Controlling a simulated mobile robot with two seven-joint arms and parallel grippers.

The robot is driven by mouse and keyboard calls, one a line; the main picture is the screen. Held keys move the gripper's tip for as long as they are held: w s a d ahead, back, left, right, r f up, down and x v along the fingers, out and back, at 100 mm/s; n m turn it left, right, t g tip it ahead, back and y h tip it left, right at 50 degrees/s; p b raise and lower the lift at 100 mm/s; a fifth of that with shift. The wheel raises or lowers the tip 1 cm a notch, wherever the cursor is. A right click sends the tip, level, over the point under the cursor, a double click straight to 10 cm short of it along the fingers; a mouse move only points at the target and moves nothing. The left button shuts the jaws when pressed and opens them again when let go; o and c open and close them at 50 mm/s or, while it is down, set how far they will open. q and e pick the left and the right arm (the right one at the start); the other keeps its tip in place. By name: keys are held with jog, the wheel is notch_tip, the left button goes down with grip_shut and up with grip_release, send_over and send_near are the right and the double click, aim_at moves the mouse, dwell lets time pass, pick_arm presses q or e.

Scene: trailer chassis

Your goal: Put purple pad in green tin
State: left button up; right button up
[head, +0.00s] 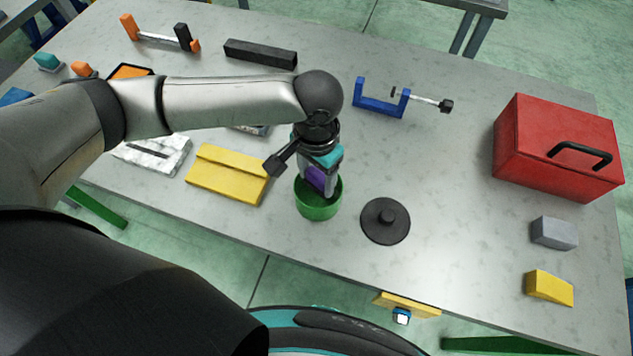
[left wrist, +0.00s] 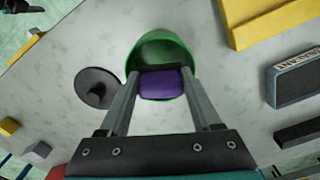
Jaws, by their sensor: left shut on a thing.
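The green tin (head: 318,207) stands open on the grey table near its front edge; it also shows in the left wrist view (left wrist: 150,48). My left gripper (head: 321,187) points down at the tin's mouth, shut on the purple pad (head: 316,178). In the left wrist view the purple pad (left wrist: 160,84) sits between the two fingers, over the tin's opening. The tin's inside is partly hidden by the pad and gripper. I cannot tell whether the pad touches the tin's floor. My right gripper is not in view.
A dark round lid (head: 385,222) lies right of the tin. A yellow case (head: 227,174) lies close on the left. A blue clamp (head: 382,104) is behind, and a red toolbox (head: 556,148) stands far right. The table between lid and toolbox is clear.

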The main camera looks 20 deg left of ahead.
aim_at(317, 187)
pick_arm(q)
notch_tip(317, 187, down, 3)
jog(key=shift+r, duration=0.15)
jog(key=shift+f, duration=0.35)
jog(key=shift+f, duration=0.25)
jog(key=o, duration=1)
jog(key=shift+o, duration=0.2)
jog(key=shift+r, duration=0.15)
